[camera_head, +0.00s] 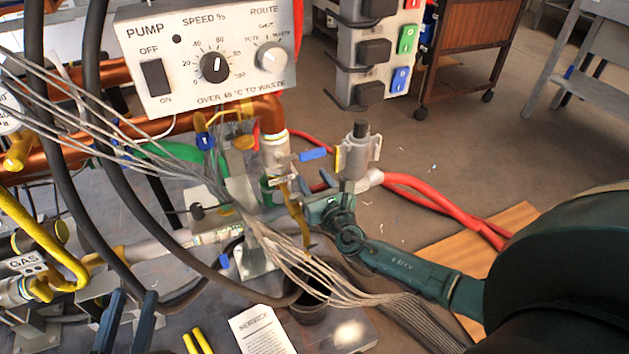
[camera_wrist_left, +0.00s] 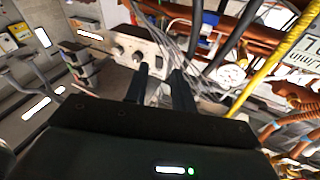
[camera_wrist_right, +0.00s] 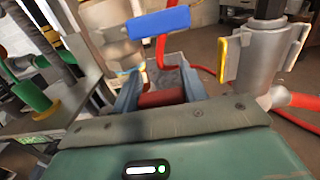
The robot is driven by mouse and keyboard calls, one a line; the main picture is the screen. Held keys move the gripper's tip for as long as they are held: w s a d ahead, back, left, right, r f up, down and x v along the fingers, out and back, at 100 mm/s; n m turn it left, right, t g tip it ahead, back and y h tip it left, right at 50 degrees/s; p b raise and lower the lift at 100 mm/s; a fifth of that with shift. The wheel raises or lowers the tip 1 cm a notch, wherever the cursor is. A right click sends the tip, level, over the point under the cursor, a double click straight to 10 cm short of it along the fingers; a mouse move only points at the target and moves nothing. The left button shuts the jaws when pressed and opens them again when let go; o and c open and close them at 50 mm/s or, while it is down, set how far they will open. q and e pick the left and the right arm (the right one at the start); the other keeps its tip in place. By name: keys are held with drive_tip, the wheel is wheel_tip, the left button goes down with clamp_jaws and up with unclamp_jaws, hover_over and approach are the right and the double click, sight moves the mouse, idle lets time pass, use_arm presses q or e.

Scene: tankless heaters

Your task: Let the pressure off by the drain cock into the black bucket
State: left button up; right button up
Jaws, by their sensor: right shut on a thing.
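The black bucket (camera_head: 308,308) stands on the floor plate below the pipework, partly hidden by grey cables. My right gripper (camera_head: 322,205) reaches in from the right, below the brass valve body (camera_head: 273,155). In the right wrist view its fingers (camera_wrist_right: 160,92) are shut on a red piece (camera_wrist_right: 160,98), which looks like the drain cock's handle; the cock itself is mostly hidden. A narrow yellow-brown strand (camera_head: 297,215) hangs from the valve towards the bucket; I cannot tell whether it is liquid or tubing. My left gripper (camera_head: 125,318) is open and empty at the lower left.
The pump control box (camera_head: 205,55) stands above the copper pipes. A blue lever (camera_head: 313,154) and a grey metal fitting (camera_head: 357,158) sit close to my right gripper. Red hoses (camera_head: 430,192) run right. Loose grey cables cross the middle. A white paper (camera_head: 262,332) lies beside the bucket.

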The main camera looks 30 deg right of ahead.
drive_tip(key=c, duration=0.6)
drive_tip(key=m+h+p, duration=0.1)
drive_tip(key=s+m+h+p, duration=0.1)
drive_tip(key=h, duration=0.1)
drive_tip(key=shift+r+g+p, duration=0.2)
drive_tip(key=shift+g+p, duration=0.1)
drive_tip(key=shift+c, duration=0.2)
drive_tip(key=shift+s+f+m+h, duration=0.1)
drive_tip(key=shift+s+m+h, duration=0.25)
drive_tip(key=shift+m+h, duration=0.4)
drive_tip(key=shift+s+m+g+h+p, duration=0.35)
drive_tip(key=shift+m+g+h, duration=0.2)
drive_tip(key=shift+h, duration=0.5)
use_arm(q)
drive_tip(key=shift+s+a+m+y, duration=0.2)
drive_tip(key=shift+a+m+y, duration=0.1)
drive_tip(key=shift+y, duration=0.1)
use_arm(e)
drive_tip(key=shift+f+h, duration=0.1)
drive_tip(key=shift+h, duration=0.2)
drive_tip(key=o, duration=1.4)
